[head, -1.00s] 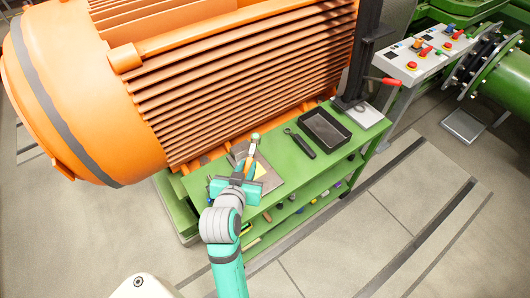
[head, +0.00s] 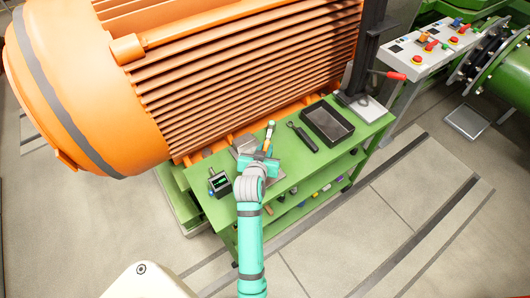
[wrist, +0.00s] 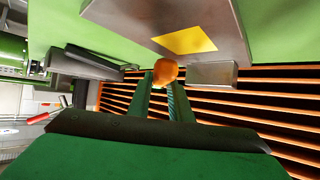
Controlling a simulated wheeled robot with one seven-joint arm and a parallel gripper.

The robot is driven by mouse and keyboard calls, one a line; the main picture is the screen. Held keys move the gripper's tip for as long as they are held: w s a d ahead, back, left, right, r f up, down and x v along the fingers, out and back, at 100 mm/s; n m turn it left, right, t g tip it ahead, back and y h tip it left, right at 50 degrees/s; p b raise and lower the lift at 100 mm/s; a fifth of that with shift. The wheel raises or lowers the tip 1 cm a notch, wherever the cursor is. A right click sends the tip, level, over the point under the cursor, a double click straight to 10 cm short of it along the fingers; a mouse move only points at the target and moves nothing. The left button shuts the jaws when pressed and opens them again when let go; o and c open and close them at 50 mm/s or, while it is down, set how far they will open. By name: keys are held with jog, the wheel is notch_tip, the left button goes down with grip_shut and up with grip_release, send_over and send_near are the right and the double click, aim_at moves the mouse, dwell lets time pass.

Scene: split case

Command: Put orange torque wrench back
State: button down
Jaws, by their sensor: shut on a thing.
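My gripper (head: 259,160) is over the left part of the green bench top in the head view. It is shut on a slim tool with an orange part (head: 268,137), which looks like the orange torque wrench. In the wrist view, its rounded orange end (wrist: 165,71) shows just beyond my two fingertips (wrist: 165,92). A grey box or plate with a yellow patch (wrist: 185,40) is close by in the wrist view, and part of the grey plate (head: 243,143) shows behind my gripper in the head view.
A dark wrench (head: 302,137) lies right of my gripper, beside a black tray (head: 328,124). A small device with a screen (head: 219,183) stands at the bench's left end. The large orange finned motor (head: 240,75) rises behind the bench. Lower shelves hold several small items.

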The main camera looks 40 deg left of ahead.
jog(key=shift+f, duration=1.1)
jog(key=c, duration=1.6)
grip_release()
jog(key=shift+s, duration=0.1)
jog(key=v, duration=1.2)
